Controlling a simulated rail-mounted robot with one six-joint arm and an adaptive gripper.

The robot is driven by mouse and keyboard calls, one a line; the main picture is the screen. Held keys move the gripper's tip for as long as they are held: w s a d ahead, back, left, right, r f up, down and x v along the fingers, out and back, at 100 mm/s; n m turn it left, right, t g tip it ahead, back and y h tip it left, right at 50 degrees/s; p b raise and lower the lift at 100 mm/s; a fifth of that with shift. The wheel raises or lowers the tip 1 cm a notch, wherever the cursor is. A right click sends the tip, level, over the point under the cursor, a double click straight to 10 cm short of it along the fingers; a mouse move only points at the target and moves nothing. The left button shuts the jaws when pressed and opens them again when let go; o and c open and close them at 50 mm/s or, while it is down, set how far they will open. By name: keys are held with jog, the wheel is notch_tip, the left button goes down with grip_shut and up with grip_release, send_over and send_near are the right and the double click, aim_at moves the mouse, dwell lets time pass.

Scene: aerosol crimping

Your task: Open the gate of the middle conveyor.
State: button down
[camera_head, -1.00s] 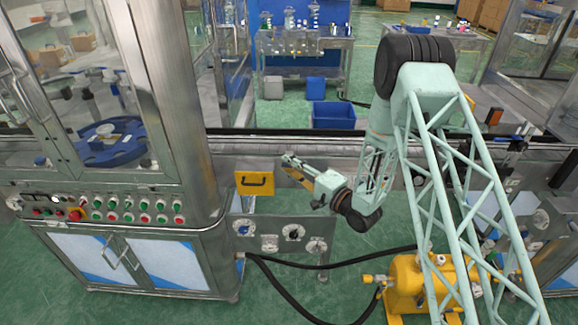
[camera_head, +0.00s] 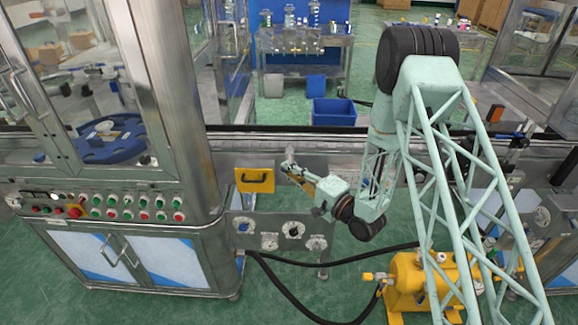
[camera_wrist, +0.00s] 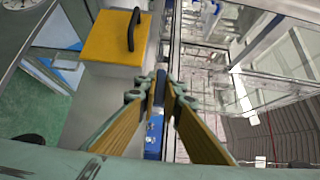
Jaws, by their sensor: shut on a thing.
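My gripper (camera_head: 290,164) is at the front side of the middle conveyor (camera_head: 345,145), right of a yellow panel with a black handle (camera_head: 255,181). In the wrist view its two fingers (camera_wrist: 163,84) are close together on a small dark piece (camera_wrist: 161,90), which looks like the gate's handle. The fingers hide most of this piece, and the gate itself is hard to make out. The yellow panel also shows in the wrist view (camera_wrist: 108,42), left of the fingers and apart from them.
The steel cabinet with its button panel (camera_head: 125,205) stands at the left. A plate with round dials (camera_head: 285,232) is below the gripper. Black hoses and a yellow pump (camera_head: 415,280) are on the floor. A blue bin (camera_head: 333,112) stands behind the conveyor.

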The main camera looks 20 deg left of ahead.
jog(key=shift+s+d+f, duration=0.1)
jog(key=shift+s+d, duration=0.1)
jog(key=shift+s, duration=0.35)
jog(key=shift+s+d, duration=0.15)
jog(key=shift+s, duration=0.4)
jog(key=c, duration=2.9)
grip_release()
jog(key=shift+s, duration=0.1)
jog(key=shift+o, duration=0.8)
jog(key=shift+s+d, duration=0.2)
jog(key=shift+d, duration=0.45)
jog(key=v, duration=1)
jog(key=shift+s+d, duration=0.15)
jog(key=shift+d, duration=0.15)
